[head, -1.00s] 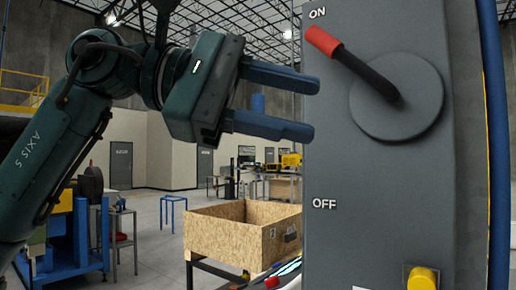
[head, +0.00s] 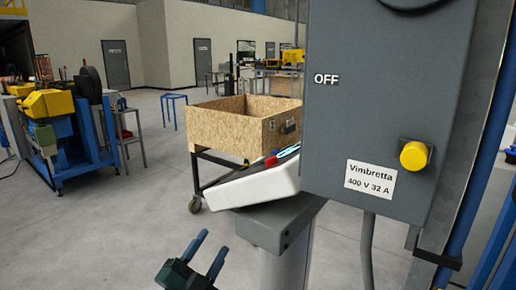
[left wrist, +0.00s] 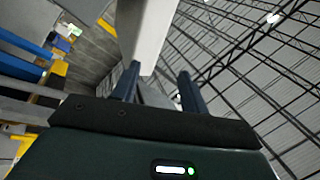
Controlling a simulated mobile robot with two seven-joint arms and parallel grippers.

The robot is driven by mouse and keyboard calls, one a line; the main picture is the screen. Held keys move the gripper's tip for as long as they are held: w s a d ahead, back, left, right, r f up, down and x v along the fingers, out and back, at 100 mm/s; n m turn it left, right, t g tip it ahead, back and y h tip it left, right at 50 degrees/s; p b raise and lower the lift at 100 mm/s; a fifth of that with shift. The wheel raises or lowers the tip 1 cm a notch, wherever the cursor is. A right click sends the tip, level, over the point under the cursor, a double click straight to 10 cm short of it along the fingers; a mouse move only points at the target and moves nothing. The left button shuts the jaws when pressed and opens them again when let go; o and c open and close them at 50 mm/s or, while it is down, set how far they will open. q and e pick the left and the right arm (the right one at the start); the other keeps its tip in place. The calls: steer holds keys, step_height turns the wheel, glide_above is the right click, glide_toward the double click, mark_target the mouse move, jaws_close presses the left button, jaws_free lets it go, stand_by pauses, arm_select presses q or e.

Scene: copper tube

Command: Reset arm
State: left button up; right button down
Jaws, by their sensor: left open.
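My left gripper (head: 214,241) is low in the head view, left of the grey switch box. Its two blue fingers point up, apart, with nothing between them. In the left wrist view the open fingers (left wrist: 158,70) reach up the picture, with a pale surface beyond them. The grey switch box (head: 385,110) stands at the right of the head view, showing its OFF mark, a yellow knob (head: 416,155) and a white label (head: 370,179). The red lever is out of view. My right gripper is not in view.
A chipboard crate (head: 225,128) stands on a wheeled cart behind. A blue machine with yellow parts (head: 78,145) is at the left. A grey conduit (head: 367,245) runs below the box. The floor at left centre is clear.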

arm_select(q)
steer(key=s+a+f+n+g+y, duration=0.2)
steer(key=s+f+n+g, duration=0.3)
steer(key=s+f, duration=0.6)
steer(key=s+a+f+n+g+y, duration=0.3)
steer(key=s+f+n, duration=0.4)
steer(key=f, duration=1.1)
steer(key=s+g+y, duration=0.1)
steer(key=s, duration=0.3)
steer(key=shift+s+a+n+g, duration=0.3)
steer(key=shift+s+g, duration=0.05)
steer(key=shift+g, duration=0.05)
steer(key=shift+y, duration=0.3)
